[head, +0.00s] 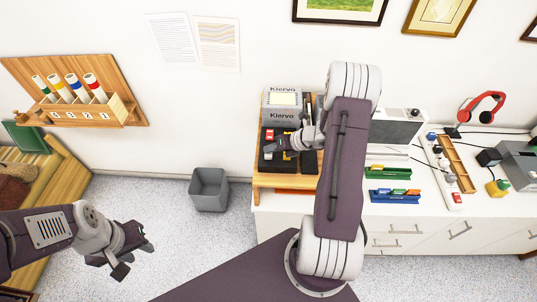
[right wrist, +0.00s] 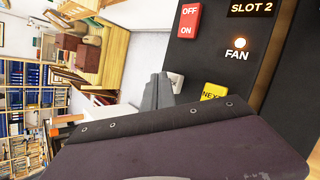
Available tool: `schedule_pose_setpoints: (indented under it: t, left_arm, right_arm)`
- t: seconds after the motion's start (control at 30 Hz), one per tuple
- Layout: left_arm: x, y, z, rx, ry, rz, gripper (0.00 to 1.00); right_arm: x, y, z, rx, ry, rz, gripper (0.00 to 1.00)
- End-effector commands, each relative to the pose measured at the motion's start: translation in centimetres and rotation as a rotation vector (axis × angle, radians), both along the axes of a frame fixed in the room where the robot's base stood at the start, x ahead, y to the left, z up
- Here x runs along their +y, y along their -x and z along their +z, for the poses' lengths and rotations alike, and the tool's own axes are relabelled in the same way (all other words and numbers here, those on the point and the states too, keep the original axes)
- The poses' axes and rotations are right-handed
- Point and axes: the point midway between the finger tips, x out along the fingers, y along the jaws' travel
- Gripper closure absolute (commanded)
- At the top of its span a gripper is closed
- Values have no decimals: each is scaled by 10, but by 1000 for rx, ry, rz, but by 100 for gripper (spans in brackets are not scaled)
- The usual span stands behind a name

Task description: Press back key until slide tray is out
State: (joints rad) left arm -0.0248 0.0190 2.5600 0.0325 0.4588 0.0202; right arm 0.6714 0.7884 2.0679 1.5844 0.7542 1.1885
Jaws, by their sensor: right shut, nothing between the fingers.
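A grey device labelled Kiervo (head: 283,114) stands on a wooden stand on the white counter, with a black control panel in front. In the right wrist view the panel (right wrist: 219,62) has a red OFF/ON switch (right wrist: 187,20), a yellow NEXT key (right wrist: 214,92), and a lit FAN lamp (right wrist: 239,43) under a SLOT 2 label. A pale key (right wrist: 176,81) shows partly behind my fingertips; its label is hidden. My right gripper (head: 277,145) is shut and empty over the panel; contact cannot be told. My left gripper (head: 133,252) is open and empty above the floor. I cannot make out the slide tray.
A grey bin (head: 209,189) stands on the floor left of the counter. Right of my right arm are a green rack (head: 387,173), a blue rack (head: 394,196), a power strip (head: 446,172) and red headphones (head: 482,106). The floor around my left gripper is clear.

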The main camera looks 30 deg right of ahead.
Motion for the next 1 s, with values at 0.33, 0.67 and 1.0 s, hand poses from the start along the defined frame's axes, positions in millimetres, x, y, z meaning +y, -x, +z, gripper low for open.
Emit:
schedule_pose_setpoints:
  t: [0.33, 0.67, 1.0]
  left_arm:
    - [0, 0, -1, 0, 0, 0, 64]
    - [0, 0, -4, 0, 0, 0, 64]
    - [0, 0, -8, 0, 0, 0, 64]
  right_arm:
    - [0, 0, -1, 0, 0, 0, 100]
    - [0, 0, -5, 0, 0, 0, 100]
    - [0, 0, -9, 0, 0, 0, 100]
